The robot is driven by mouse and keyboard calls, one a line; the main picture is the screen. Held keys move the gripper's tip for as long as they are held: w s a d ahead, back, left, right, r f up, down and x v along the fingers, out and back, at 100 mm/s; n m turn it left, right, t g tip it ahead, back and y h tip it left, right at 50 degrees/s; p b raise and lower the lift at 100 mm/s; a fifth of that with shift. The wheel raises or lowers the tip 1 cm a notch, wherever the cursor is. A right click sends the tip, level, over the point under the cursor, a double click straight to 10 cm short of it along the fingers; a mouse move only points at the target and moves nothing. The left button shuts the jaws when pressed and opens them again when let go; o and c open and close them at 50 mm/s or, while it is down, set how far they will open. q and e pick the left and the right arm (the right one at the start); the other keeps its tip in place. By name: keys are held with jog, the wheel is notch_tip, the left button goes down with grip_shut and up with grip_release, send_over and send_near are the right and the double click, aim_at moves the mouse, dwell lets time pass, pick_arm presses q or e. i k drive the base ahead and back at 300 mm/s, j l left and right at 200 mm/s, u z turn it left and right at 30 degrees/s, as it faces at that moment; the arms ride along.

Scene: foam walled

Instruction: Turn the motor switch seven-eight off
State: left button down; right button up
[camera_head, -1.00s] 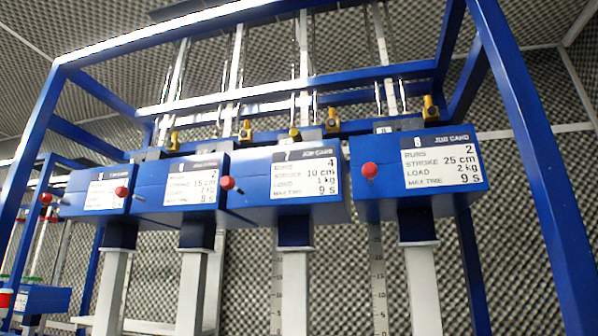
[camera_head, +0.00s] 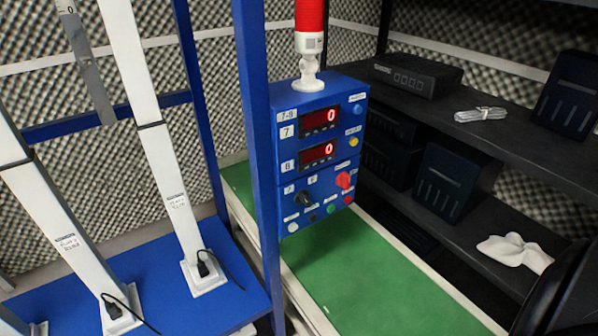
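A blue control box (camera_head: 318,150) labelled 7-8 is fixed beside a blue frame post in the head view. It has two red displays, 7 (camera_head: 320,120) and 8 (camera_head: 318,153), each reading 0. Below them are a black rotary switch (camera_head: 304,199) and a red knob (camera_head: 344,180). Small buttons sit along the bottom, with a blue one and a yellow one on the upper right. The small labels, including those at the switch, are too blurred to read. Neither of my grippers is in view.
A red and white signal lamp (camera_head: 309,40) stands on the box. A blue post (camera_head: 256,150) stands close left of it. Below is a green surface (camera_head: 370,270). Dark shelves (camera_head: 480,140) with black boxes, a cable bundle and a white cloth are at right.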

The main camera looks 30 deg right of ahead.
aim_at(343, 179)
jog(key=z, duration=1.5)
